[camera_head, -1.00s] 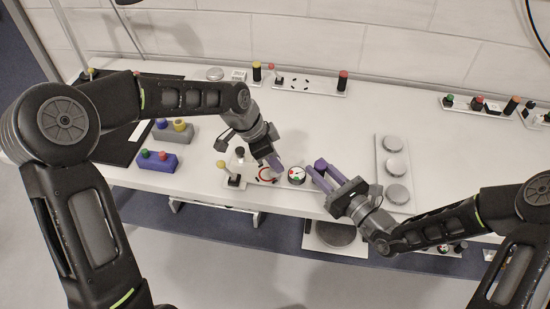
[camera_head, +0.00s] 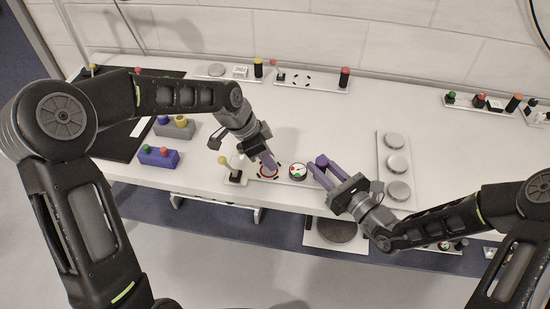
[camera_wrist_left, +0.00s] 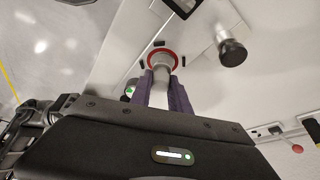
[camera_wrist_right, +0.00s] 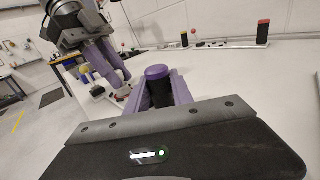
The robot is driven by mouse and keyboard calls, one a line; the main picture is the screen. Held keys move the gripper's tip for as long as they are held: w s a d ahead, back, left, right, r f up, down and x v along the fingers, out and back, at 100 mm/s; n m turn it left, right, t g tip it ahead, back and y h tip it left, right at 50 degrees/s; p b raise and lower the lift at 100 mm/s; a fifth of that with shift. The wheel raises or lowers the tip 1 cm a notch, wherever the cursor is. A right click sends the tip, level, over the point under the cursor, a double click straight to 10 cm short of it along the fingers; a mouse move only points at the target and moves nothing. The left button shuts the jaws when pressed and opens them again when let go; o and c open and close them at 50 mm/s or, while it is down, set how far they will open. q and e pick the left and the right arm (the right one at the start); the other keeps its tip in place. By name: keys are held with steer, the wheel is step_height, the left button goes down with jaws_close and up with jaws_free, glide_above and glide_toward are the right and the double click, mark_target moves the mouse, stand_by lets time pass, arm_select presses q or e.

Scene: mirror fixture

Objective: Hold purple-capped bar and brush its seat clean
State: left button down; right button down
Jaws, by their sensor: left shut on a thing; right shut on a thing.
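The purple-capped bar (camera_head: 321,160) is dark with a purple top. My right gripper (camera_head: 318,169) is shut on it, above the front of the table; the cap also shows between the fingers in the right wrist view (camera_wrist_right: 157,72). My left gripper (camera_head: 270,164) is shut on a grey cylindrical tool (camera_wrist_left: 162,62), likely the brush. The tool's far end is over or in a seat with a red ring (camera_head: 266,172) and short black marks around it. The ring also shows in the left wrist view (camera_wrist_left: 149,60). I cannot tell whether the tool touches the seat.
A round gauge (camera_head: 298,171) sits just right of the ring, between my grippers. A plate with several grey discs (camera_head: 383,144) lies to the right. Coloured-button blocks (camera_head: 158,158) stand left. The table's middle is clear.

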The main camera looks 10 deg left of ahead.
arm_select(q)
steer(key=shift+a+r, duration=0.1)
steer(key=shift+a, duration=0.9)
steer(key=shift+d, duration=0.1)
steer(key=shift+d+f, duration=0.15)
steer(key=shift+d, duration=0.8)
steer(key=shift+d+f, duration=0.15)
steer(key=shift+d, duration=0.8)
steer(key=shift+r, duration=0.1)
steer(key=shift+r, duration=3)
